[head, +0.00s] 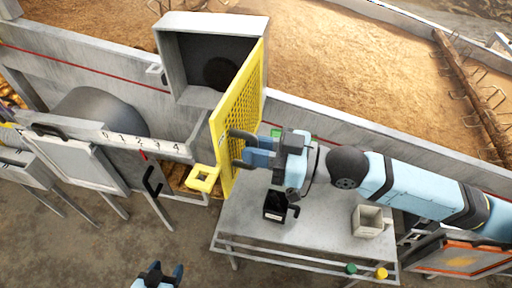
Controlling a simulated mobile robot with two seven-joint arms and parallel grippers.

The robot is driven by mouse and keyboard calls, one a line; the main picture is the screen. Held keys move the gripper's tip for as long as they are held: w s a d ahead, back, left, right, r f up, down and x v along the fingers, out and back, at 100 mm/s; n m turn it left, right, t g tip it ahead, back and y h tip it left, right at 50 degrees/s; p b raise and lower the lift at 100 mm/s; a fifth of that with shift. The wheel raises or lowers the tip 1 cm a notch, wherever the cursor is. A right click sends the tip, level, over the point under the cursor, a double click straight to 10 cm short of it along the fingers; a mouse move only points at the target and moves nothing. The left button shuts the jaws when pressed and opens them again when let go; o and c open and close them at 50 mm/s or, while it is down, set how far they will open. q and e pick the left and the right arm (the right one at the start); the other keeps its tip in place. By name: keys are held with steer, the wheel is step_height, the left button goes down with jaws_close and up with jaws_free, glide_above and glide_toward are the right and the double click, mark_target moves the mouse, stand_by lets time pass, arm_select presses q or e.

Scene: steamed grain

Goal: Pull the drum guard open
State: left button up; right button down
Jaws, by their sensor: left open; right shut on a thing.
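The drum guard (240,105) is a yellow perforated panel. It stands swung out from the right side of a grey housing (176,60), whose dark inside with a round black shape (221,73) is exposed. My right gripper (238,149) reaches in from the right and is shut on the guard near its outer, lower edge; its fingers hide the exact grip spot. My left gripper (163,274) is open and empty at the bottom edge, well away from the guard.
A grey table (318,232) below the guard holds a black container (276,206) and a pale square box (368,221). A numbered rail (130,140) and white panel (85,163) stand left. Grain lies behind the wall.

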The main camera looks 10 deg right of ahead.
steer(key=c, duration=1.1)
jaws_free()
arm_select(q)
steer(key=shift+f, duration=0.1)
arm_select(e)
steer(key=shift+d, duration=0.15)
arm_select(q)
steer(key=f+b, duration=0.2)
steer(key=b, duration=0.1)
steer(key=shift+w+d+n+b, duration=0.2)
steer(key=shift+n+b, duration=0.1)
arm_select(e)
steer(key=v, duration=1.3)
steer(key=shift+d, duration=0.25)
arm_select(q)
steer(key=shift+f, duration=0.15)
arm_select(e)
steer(key=shift+s, duration=0.1)
